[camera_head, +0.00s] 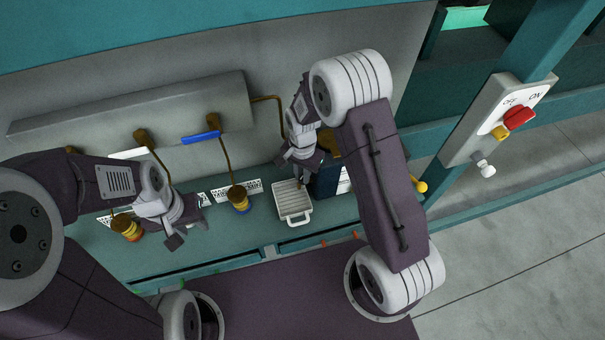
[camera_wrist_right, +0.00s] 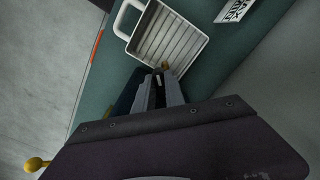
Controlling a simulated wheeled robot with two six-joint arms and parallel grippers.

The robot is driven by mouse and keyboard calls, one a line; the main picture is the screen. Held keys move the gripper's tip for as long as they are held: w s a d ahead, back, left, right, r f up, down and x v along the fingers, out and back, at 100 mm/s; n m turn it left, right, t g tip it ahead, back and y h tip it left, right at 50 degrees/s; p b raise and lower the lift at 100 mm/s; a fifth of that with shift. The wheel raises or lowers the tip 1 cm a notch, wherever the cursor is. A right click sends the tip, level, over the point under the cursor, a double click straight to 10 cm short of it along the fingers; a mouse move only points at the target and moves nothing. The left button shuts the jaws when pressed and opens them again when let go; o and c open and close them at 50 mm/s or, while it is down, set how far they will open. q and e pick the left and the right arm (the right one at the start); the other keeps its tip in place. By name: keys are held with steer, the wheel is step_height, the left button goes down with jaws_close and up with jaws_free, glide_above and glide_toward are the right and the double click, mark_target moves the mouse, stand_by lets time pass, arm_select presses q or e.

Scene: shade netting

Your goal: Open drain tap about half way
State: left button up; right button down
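The drain tap is mostly hidden. A small brass piece (camera_wrist_right: 165,66), which may be part of it, shows at the tips of my right gripper (camera_wrist_right: 159,72) in the right wrist view, over the edge of a white ribbed tray. In the head view my right gripper (camera_head: 298,178) points down beside a dark blue box (camera_head: 325,181), just above the tray (camera_head: 293,203). Its fingers are close together; I cannot tell whether they grip the brass piece or only touch it. My left gripper (camera_head: 187,224) has its fingers apart and empty, over the teal shelf at left.
Brass pipes run down to yellow collared fittings (camera_head: 239,200) on the shelf. A blue handle (camera_head: 201,137) is on the back panel. A yellow ball knob (camera_head: 421,187) and a switch panel with a red knob (camera_head: 518,117) are to the right. Printed labels lie along the shelf.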

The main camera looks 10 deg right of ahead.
steer(key=shift+m, duration=0.3)
steer(key=m, duration=0.3)
steer(key=shift+w, duration=0.1)
steer(key=shift+w+a+m+b, duration=0.15)
steer(key=shift+m+b, duration=0.25)
steer(key=shift+m, duration=2.1)
steer(key=c, duration=1.7)
jaws_free()
steer(key=shift+r, duration=0.3)
step_height(320, 180, up, 9)
steer(key=shift+f+b, duration=0.2)
steer(key=shift+b, duration=1)
